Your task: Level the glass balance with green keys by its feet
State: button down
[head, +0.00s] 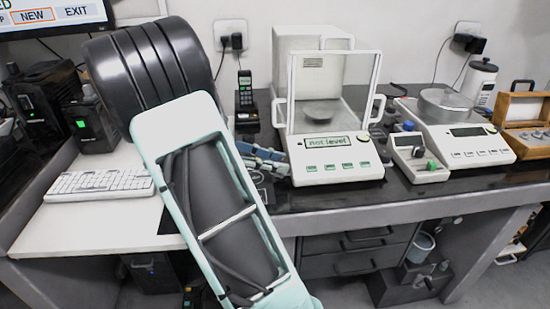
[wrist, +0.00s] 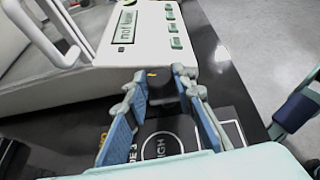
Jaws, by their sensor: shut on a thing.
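The glass balance with green keys (head: 335,165) stands on the dark bench in the middle of the head view. Its display (head: 327,142) reads "not level", and the display also shows in the wrist view (wrist: 127,27). My gripper (head: 272,160) is at the balance's front left corner. In the wrist view its blue fingers (wrist: 160,95) are shut on a dark round foot (wrist: 159,84) under that corner, with a small yellow mark at its top. In the head view this foot is hidden by my gripper. The balance's other feet are not clearly visible.
A second white balance with a round pan (head: 462,132) stands at right, with a small grey device with knobs (head: 417,156) between the two. A cordless phone (head: 245,98) stands behind my gripper. A keyboard (head: 103,184) lies at left. The front bench strip is mostly clear.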

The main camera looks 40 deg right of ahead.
jog(key=c, duration=1.6)
grip_release()
jog(key=v, duration=1.2)
jog(key=shift+f, duration=0.1)
